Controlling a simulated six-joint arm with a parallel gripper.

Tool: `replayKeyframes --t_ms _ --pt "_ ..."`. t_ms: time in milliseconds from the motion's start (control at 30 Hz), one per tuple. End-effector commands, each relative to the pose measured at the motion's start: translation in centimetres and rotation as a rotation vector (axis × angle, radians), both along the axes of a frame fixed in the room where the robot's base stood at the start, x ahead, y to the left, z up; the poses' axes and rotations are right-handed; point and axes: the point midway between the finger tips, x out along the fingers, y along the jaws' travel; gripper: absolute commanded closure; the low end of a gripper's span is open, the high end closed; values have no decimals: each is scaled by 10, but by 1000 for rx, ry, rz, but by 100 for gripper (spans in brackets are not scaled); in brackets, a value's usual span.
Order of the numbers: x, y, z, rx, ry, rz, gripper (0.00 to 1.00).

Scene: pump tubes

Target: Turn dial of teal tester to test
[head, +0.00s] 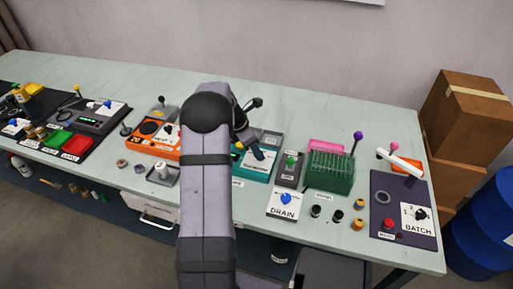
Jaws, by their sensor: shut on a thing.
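The teal tester (266,178) stands mid-table, partly hidden behind my arm. Its teal casing shows to the right of the arm, with a grey panel at its back right corner. My gripper (257,154) is down over the tester's top and shut on what appears to be its dial. The dial itself, its pointer and the test mark are hidden by the gripper and arm, so I cannot tell which way it points.
A grey unit with a green knob (290,162) stands close right of the tester, with the DRAIN plate (283,205) in front. A green rack (331,174) and the BATCH panel (404,208) are farther right. An orange unit (146,135) stands left.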

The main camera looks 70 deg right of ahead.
Motion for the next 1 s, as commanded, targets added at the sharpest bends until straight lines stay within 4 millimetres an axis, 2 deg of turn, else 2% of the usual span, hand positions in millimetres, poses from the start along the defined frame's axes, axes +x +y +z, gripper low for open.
replayKeyframes --t_ms 600,1000 --pt "3 -6 1 -2 -2 -566 96" --pt "3 -8 0 -2 -3 -804 96"
